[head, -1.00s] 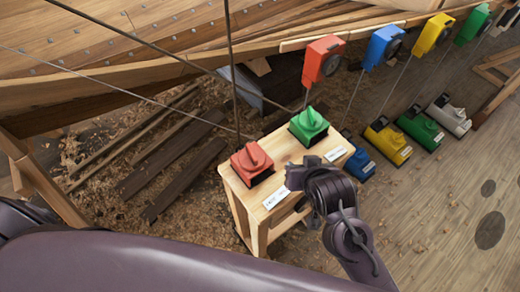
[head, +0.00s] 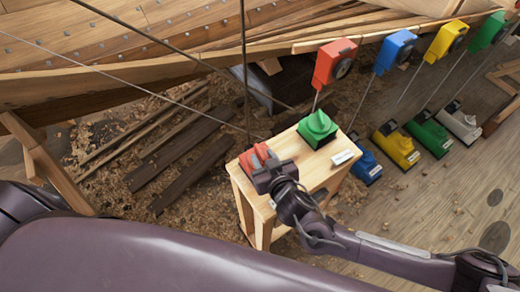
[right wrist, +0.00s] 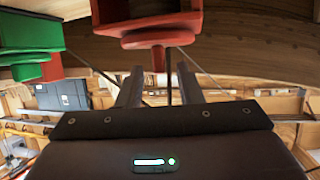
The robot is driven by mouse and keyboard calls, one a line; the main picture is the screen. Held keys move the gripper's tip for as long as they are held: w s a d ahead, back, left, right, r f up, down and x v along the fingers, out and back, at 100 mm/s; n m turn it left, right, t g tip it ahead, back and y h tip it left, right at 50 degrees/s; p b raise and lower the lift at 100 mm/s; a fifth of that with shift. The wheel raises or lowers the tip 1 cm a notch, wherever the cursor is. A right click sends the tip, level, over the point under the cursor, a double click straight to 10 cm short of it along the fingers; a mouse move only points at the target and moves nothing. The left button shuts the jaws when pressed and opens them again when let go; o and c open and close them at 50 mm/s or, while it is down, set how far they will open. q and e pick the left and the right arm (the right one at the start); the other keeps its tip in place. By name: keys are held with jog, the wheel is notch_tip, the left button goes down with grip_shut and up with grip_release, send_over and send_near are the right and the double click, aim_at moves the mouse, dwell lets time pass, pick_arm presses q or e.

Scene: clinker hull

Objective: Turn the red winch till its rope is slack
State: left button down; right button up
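The red winch (head: 249,160) sits on the left end of a small wooden bench, partly hidden by my gripper. My right gripper (head: 264,166) is right at it, seen from above in the head view. In the right wrist view the red winch (right wrist: 158,35) is at the top, with a thin red handle pointing toward the gap between my fingers. My right gripper (right wrist: 158,84) is open, its two fingers apart with nothing clearly held. A thin straight rope (head: 150,101) runs from the upper left toward the red winch. My left gripper is out of view.
A green winch (head: 318,129) stands beside the red one on the bench (head: 310,165). Red, blue, yellow and green boxes hang along the hull (head: 150,70). Blue, yellow, green and white units stand on the floor at right. Dark planks (head: 180,155) lie behind the bench.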

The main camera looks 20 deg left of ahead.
aim_at(261, 155)
jog(key=shift+x, duration=1.65)
grip_shut()
